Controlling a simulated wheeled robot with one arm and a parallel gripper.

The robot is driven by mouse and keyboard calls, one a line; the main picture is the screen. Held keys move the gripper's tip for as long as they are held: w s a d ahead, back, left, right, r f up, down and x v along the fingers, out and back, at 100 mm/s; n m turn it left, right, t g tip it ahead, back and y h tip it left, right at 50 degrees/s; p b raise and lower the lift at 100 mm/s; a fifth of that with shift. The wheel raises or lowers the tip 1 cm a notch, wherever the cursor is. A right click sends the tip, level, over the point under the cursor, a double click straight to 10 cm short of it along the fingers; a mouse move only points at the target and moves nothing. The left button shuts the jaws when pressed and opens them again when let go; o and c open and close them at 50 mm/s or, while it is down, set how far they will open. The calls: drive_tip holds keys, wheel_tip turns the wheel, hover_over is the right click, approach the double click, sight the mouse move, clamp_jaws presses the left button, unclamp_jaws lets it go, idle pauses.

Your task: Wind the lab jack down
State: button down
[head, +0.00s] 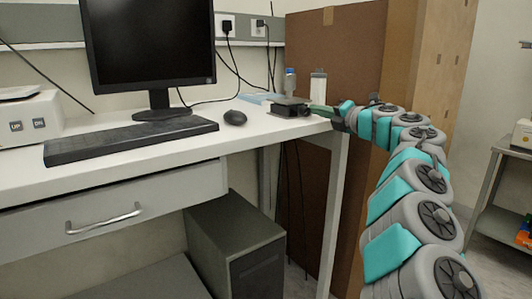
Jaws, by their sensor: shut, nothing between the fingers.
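The lab jack (288,108) is a small dark device near the right end of the white desk. It looks low and flat, but it is too small to make out its knob or exact height. A small clear vial with a blue top (290,82) appears to stand on it. My gripper (313,109) reaches in from the right at desk height, just right of the jack. It is shut with nothing in it. I cannot tell whether its tips touch the jack.
A white-capped clear container (319,88) stands behind my gripper, close to it. A mouse (235,118), keyboard (130,140) and monitor (150,45) are to the left. A tall brown cardboard box (340,55) stands behind the desk's right end. My arm occupies the right side.

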drive_tip(key=shift+s+a+r+p, duration=0.2)
drive_tip(key=shift+a+r+p, duration=0.2)
drive_tip(key=shift+p, duration=0.45)
idle(0.6)
drive_tip(key=shift+d+r, duration=0.1)
drive_tip(key=shift+r, duration=0.05)
drive_tip(key=shift+w+d+r+p, duration=0.15)
drive_tip(key=shift+p, duration=0.35)
drive_tip(key=shift+s+d+b, duration=0.3)
drive_tip(key=shift+s+d, duration=0.1)
drive_tip(key=shift+d, duration=0.05)
drive_tip(key=b+v, duration=0.1)
drive_tip(key=v, duration=0.4)
